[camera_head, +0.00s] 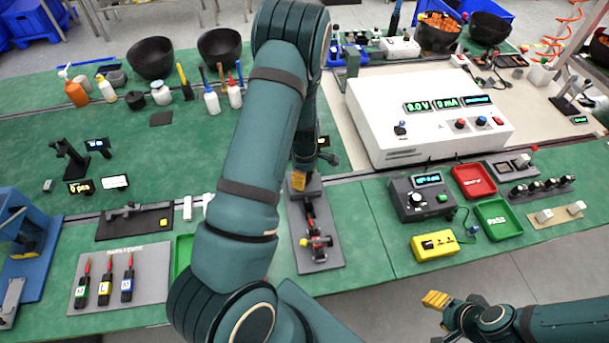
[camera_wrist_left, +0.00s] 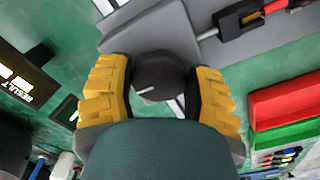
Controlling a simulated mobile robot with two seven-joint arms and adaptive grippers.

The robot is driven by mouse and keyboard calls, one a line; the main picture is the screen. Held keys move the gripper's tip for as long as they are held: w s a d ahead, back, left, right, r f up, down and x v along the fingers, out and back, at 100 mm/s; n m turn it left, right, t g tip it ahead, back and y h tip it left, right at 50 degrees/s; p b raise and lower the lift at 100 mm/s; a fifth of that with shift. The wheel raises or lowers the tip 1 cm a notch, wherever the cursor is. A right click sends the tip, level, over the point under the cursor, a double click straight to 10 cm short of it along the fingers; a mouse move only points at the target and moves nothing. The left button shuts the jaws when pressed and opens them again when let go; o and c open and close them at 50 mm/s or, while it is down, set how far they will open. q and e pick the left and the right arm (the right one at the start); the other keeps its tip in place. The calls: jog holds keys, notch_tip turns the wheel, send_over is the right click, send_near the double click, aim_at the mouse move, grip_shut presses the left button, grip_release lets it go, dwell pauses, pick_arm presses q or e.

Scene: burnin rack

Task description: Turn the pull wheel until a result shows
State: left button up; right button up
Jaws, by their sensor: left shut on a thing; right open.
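The pull wheel (camera_wrist_left: 160,78) is a dark round knob with a short white mark, seen in the left wrist view at the end of a grey body. My left gripper (camera_head: 299,180) is shut on it, its yellow ribbed fingers on both sides. In the head view my left arm and gripper hide the wheel. A grey plate (camera_head: 325,256) with a red and metal fixture lies just in front of this gripper. A dark display (camera_wrist_left: 22,80) labelled RESULT is partly cut off; its reading is unclear. My right gripper (camera_head: 437,300) is open and empty at the lower right.
A white power supply (camera_head: 420,115) stands at the back right. A red tray (camera_head: 473,181), a green tray (camera_head: 497,220) and a yellow box (camera_head: 435,244) lie right of the plate. Three screwdrivers lie on a grey mat (camera_head: 150,262) at left. Floor lies beyond the front edge.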

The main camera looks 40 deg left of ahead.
pick_arm(q)
jog(key=m+b, duration=0.1)
jog(key=m, duration=0.3)
jog(key=shift+m, duration=0.4)
jog(key=m+b, duration=0.2)
jog(key=m, duration=0.2)
jog(key=shift+s, duration=0.15)
jog(key=m+b, duration=0.1)
jog(key=m, duration=0.4)
jog(key=shift+a, duration=0.1)
jog(key=shift+s+a+m+b, duration=0.1)
jog(key=shift+m+b, duration=0.7)
jog(key=shift+m, duration=1.4)
jog(key=o, duration=1.2)
jog(key=shift+r, duration=0.1)
